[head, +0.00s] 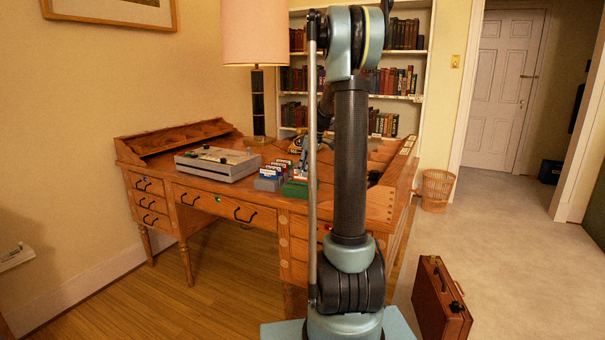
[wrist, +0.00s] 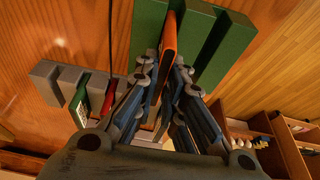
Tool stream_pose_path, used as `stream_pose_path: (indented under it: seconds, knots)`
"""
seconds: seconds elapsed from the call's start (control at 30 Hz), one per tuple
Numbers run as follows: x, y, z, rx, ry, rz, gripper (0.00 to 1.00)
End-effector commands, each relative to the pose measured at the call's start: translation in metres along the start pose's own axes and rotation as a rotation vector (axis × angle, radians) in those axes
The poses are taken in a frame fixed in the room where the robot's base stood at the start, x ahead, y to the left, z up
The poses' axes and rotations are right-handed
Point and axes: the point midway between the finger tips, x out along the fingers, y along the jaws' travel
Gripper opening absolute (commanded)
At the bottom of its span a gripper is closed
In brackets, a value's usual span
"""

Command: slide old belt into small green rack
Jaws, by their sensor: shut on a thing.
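My gripper (wrist: 166,84) is shut on a thin, upright slab with an orange edge (wrist: 170,45), which I take to be the old belt. The small green rack (wrist: 228,48) shows at the top of the wrist view, with green walls on both sides of the slab. The slab lines up with the gap between them; I cannot tell how deep it sits. In the head view the green rack (head: 296,190) stands at the desk's front edge, partly behind my arm.
A grey rack (wrist: 45,75) holding thin items, one red, stands left of the green rack. The wooden desk (head: 225,195) also carries a grey box (head: 217,166) and a lamp (head: 257,100). A brown case (head: 440,300) stands on the floor at right.

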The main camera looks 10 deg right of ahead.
Motion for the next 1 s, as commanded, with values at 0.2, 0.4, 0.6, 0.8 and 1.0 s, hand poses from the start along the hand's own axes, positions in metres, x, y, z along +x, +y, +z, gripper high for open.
stream_pose_path:
  seconds: [0.2, 0.4, 0.6, 0.8, 1.0]
  knots:
    - [0.006, 0.0, 0.002, 0.0, 0.0, 0.0, 0.0]
    - [0.007, 0.0, 0.002, 0.0, 0.0, 0.0, 0.16]
    - [0.007, 0.0, 0.002, 0.0, 0.0, 0.0, 0.3]
    - [0.007, 0.0, 0.002, 0.0, 0.0, 0.0, 0.3]
    - [-0.009, 0.0, 0.002, 0.0, 0.0, 0.0, 0.3]
